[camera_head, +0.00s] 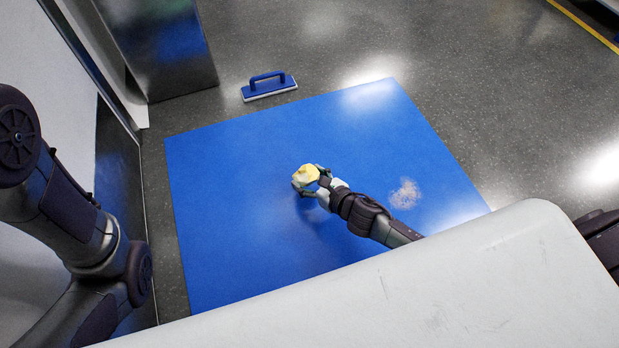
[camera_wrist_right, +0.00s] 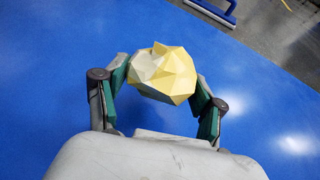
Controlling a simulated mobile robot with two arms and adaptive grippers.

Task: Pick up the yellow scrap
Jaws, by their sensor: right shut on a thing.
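The yellow scrap (camera_head: 305,175) is a pale yellow, crumpled, faceted lump over the middle of the blue mat (camera_head: 230,230). My right gripper (camera_head: 315,177) is shut on it. In the right wrist view the scrap (camera_wrist_right: 164,74) sits between the two green-padded fingers of my right gripper (camera_wrist_right: 162,85), with a pad against each side. I cannot tell for sure how far the scrap is above the mat. My left arm shows at the left of the head view, but its gripper is not in view.
A blue-handled scrubber (camera_head: 268,87) lies on the grey floor beyond the mat's far edge. A pale smudge (camera_head: 405,194) marks the mat right of my right gripper. A dark metal cabinet (camera_head: 160,45) stands at the back left. The mat's left part is clear.

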